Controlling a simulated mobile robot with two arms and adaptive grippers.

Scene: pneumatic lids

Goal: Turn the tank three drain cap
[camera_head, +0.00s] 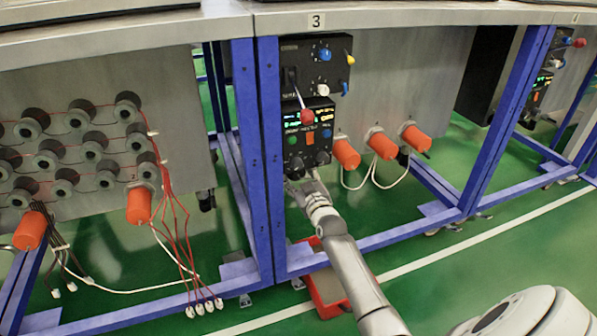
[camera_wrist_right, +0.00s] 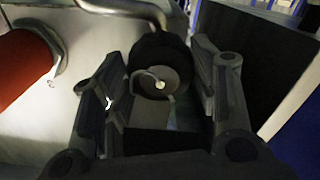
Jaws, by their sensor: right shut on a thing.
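The number 3 sign (camera_head: 316,20) is on the bench edge above the grey tank (camera_head: 402,72). My right gripper (camera_head: 298,186) is at the tank's lower left, just under the black control box. In the right wrist view, a black round drain cap (camera_wrist_right: 160,82) with a grey centre sits between the two fingers of my right gripper (camera_wrist_right: 158,62). The gripper is shut on this cap. A bent metal pipe (camera_wrist_right: 125,8) runs just above it. The cap is hidden in the head view. My left gripper is not in view.
Control boxes (camera_head: 308,130) with knobs and a red-tipped lever (camera_head: 306,117) hang above the gripper. Orange cylinders (camera_head: 382,145) with white cables stand to the right. Blue frame posts (camera_head: 268,150) flank the left. A red box (camera_head: 328,290) lies on the green floor.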

